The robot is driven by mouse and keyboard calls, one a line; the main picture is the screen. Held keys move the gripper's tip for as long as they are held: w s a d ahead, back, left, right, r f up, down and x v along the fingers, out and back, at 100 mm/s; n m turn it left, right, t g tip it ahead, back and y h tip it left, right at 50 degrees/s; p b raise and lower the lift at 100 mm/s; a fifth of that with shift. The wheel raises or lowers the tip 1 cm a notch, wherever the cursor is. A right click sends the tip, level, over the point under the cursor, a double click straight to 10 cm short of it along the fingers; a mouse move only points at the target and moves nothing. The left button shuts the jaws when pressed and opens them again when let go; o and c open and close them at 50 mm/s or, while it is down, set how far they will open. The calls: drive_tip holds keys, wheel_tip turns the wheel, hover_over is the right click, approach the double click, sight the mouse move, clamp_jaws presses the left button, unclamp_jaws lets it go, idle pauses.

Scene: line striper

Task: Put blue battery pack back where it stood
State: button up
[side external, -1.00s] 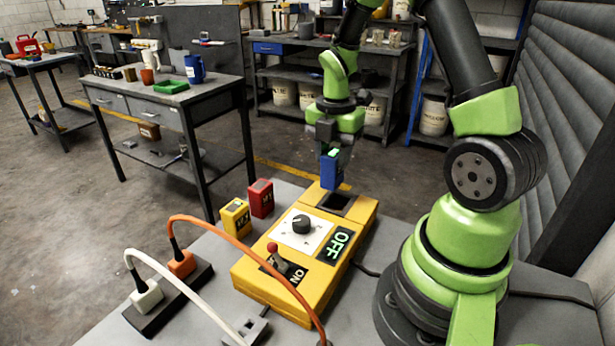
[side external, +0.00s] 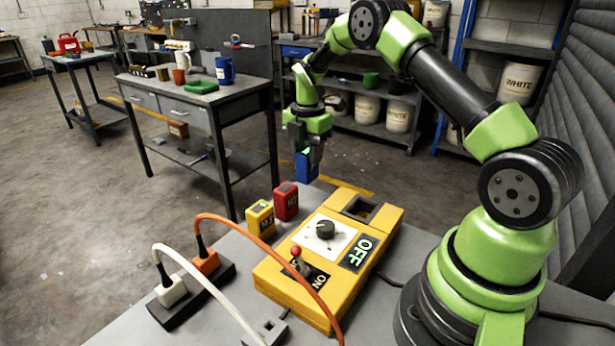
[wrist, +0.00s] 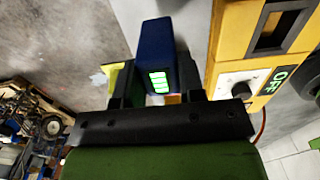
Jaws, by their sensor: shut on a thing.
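My gripper (side external: 306,152) is shut on the blue battery pack (side external: 306,168) and holds it in the air above the table's far edge, behind the red pack. In the wrist view the blue battery pack (wrist: 157,55) sits between the fingers, with a lit green indicator on its end. The red battery pack (side external: 286,201) and the yellow battery pack (side external: 260,217) stand upright side by side on the grey table. The yellow control box (side external: 330,265) has an empty socket (side external: 360,208) at its far end, a dial, a red-tipped lever and a sign reading OFF.
A power strip (side external: 190,296) with a white plug (side external: 169,289) and an orange plug (side external: 206,261) lies at the table's left, their cables arching toward the front. A workbench (side external: 200,92) with mugs stands behind. The table (side external: 125,328) is bare at its front left.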

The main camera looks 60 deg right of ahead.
sight(307, 171)
drive_tip(key=shift+f, duration=2.45)
drive_tip(key=shift+f, duration=0.1)
drive_tip(key=o, duration=0.9)
